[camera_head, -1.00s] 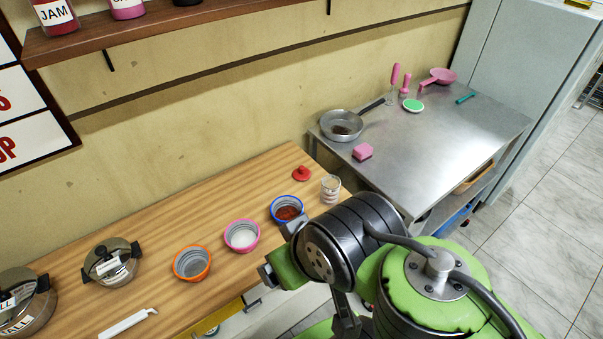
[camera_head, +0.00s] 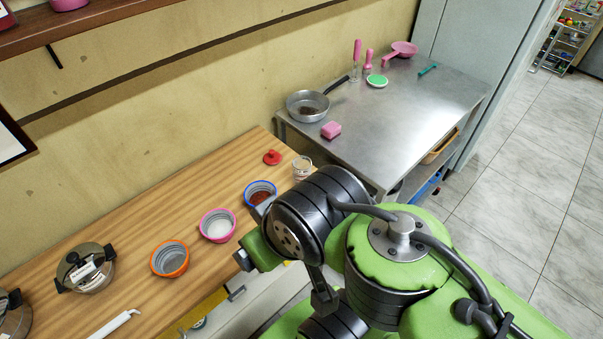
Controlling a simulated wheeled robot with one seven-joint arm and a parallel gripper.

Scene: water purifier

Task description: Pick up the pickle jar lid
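A small red lid with a knob on top (camera_head: 272,158), which looks like the pickle jar lid, lies on the wooden counter (camera_head: 203,198) near its right end. A clear glass jar (camera_head: 302,168) stands just right of it, partly hidden at its base by my arm. My gripper (camera_head: 252,234) seems to be at the left end of my green and black arm, below the lid in the picture and apart from it. Its fingers are mostly hidden by the wrist, so its opening is unclear.
Blue (camera_head: 260,194), pink (camera_head: 217,225) and orange (camera_head: 170,258) rimmed bowls line the counter. A lidded pot (camera_head: 86,268) stands further left. A metal table (camera_head: 400,115) at right holds a pan (camera_head: 308,106) and a pink sponge (camera_head: 331,130). A wall backs the counter.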

